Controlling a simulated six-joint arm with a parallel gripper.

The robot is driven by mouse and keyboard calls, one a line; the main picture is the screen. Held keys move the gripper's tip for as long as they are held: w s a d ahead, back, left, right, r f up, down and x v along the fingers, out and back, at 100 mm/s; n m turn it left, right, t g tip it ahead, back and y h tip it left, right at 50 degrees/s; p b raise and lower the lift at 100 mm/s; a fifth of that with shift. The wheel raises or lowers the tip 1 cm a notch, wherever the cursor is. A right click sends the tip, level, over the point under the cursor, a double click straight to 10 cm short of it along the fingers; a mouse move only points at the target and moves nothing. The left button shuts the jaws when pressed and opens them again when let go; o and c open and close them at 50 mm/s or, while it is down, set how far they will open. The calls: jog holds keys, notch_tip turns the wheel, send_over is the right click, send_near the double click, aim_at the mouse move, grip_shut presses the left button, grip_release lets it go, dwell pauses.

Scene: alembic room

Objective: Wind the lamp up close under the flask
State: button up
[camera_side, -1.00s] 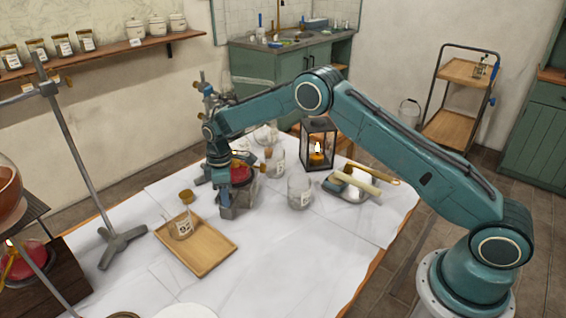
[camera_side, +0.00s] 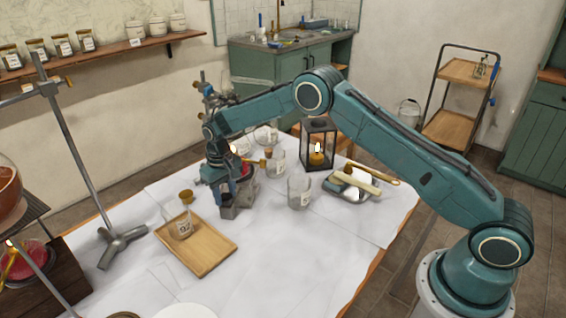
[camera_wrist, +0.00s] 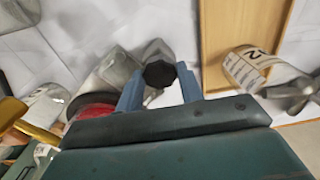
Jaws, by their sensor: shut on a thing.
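My gripper (camera_wrist: 160,88) is shut on a dark knob (camera_wrist: 160,73) at the side of a grey metal jack (camera_side: 237,208). The red lamp (camera_side: 246,172), with a brass part on its right, sits above the jack and is partly hidden by my gripper. A small flame (camera_side: 233,148) shows above it. In the wrist view the red lamp (camera_wrist: 95,107) is at the left, partly covered by my gripper's body. The flask above this lamp is hidden behind my arm, so I cannot tell the gap.
A wooden tray (camera_side: 207,263) with a labelled bottle (camera_side: 181,228) lies close at the left. Glass jars (camera_side: 300,192) and a lit lantern (camera_side: 318,145) stand at the right.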

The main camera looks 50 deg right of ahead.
aim_at(226, 196)
jog(key=shift+r+m, duration=0.1)
jog(key=shift+m, duration=0.5)
jog(key=o, duration=1)
jog(key=shift+r, duration=4)
jog(key=shift+r, duration=0.15)
